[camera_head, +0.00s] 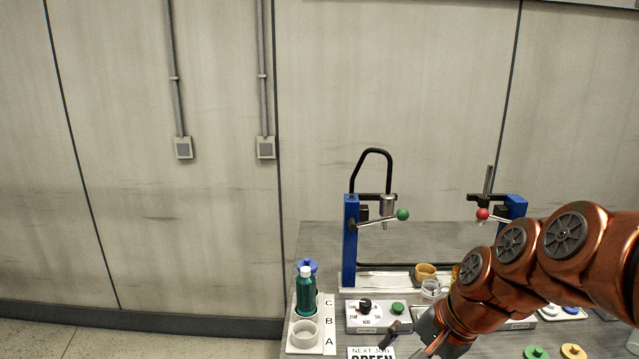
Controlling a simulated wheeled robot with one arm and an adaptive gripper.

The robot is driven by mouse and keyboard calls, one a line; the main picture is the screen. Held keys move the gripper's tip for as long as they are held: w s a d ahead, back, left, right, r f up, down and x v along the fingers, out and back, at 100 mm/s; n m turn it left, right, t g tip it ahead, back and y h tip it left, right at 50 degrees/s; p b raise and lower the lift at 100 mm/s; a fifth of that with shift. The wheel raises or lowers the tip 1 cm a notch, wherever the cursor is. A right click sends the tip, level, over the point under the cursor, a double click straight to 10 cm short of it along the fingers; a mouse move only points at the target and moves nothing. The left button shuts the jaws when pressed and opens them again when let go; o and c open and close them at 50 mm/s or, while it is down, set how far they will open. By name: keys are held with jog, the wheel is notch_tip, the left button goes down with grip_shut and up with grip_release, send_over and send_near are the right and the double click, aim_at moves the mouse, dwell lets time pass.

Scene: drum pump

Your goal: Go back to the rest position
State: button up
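My copper-coloured arm reaches in from the right of the head view. My gripper (413,345) is low at the bottom edge, over the front of the bench. Its fingers look spread apart with nothing seen between them, though the bottom edge of the picture cuts part of it off. It is right of the card reading NEXT JOB GREEN (371,353) and in front of the control box (378,317) with a black knob and a green button. The arm hides part of the bench's right side.
A blue pump stand with a green-knobbed lever (403,214) and another with a red knob (482,214) stand behind. A white rack (300,346) marked C, B, A holds a green bottle (305,294) and a white cup. Coloured caps (573,351) lie at lower right.

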jog(key=s+d+f+n+g+h, duration=0.2)
jog(key=s+f+n, duration=0.1)
jog(key=s, duration=0.7)
jog(key=s+d+f+n+g+h, duration=0.1)
jog(key=s+n, duration=0.4)
jog(key=s, duration=0.5)
jog(key=shift+s+d+f+n+g+h, duration=0.3)
jog(key=shift+d+f+g+h, duration=0.1)
jog(key=shift+f+g+h, duration=0.4)
jog(key=shift+f, duration=0.1)
jog(key=shift+c, duration=0.2)
dwell(0.3)
